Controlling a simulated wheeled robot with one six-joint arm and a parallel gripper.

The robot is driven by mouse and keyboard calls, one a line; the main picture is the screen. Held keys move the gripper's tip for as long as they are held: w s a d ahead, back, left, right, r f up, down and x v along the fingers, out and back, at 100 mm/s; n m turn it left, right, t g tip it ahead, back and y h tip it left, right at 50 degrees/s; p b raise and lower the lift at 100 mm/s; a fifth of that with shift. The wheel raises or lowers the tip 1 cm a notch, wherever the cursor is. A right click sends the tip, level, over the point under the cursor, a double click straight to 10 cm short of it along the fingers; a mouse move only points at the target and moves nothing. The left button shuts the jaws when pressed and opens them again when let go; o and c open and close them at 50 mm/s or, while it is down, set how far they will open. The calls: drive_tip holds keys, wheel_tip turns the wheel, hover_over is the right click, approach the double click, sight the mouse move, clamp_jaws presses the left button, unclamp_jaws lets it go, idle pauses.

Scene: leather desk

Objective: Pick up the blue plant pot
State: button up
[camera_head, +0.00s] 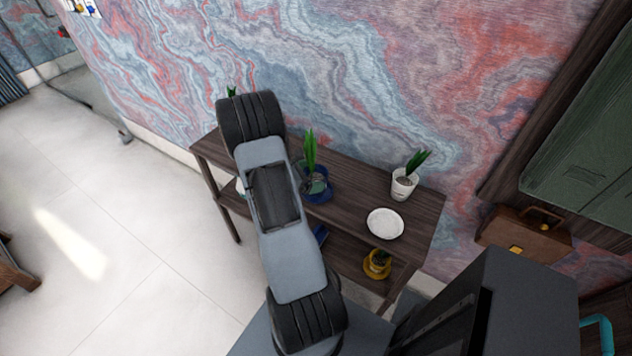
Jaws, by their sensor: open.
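The blue plant pot (318,194) stands on the dark wooden table (352,205), with upright green leaves (310,150) rising from it. My grey and black arm reaches over the table just left of the pot and covers part of its left side.
A white pot with a plant (403,186) and a white plate (384,223) stand right of the blue pot. A yellow pot (377,264) is on the lower shelf. Another plant's leaf tip (231,91) shows behind my arm. The patterned wall (350,75) backs the table.

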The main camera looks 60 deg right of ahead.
drive_tip(key=shift+s+d+f, duration=0.2)
drive_tip(key=shift+s+d, duration=0.1)
drive_tip(key=shift+d, duration=0.15)
drive_tip(key=shift+c, duration=0.2)
drive_tip(key=c, duration=0.9)
drive_tip(key=shift+c, duration=0.9)
drive_tip(key=shift+r, duration=0.1)
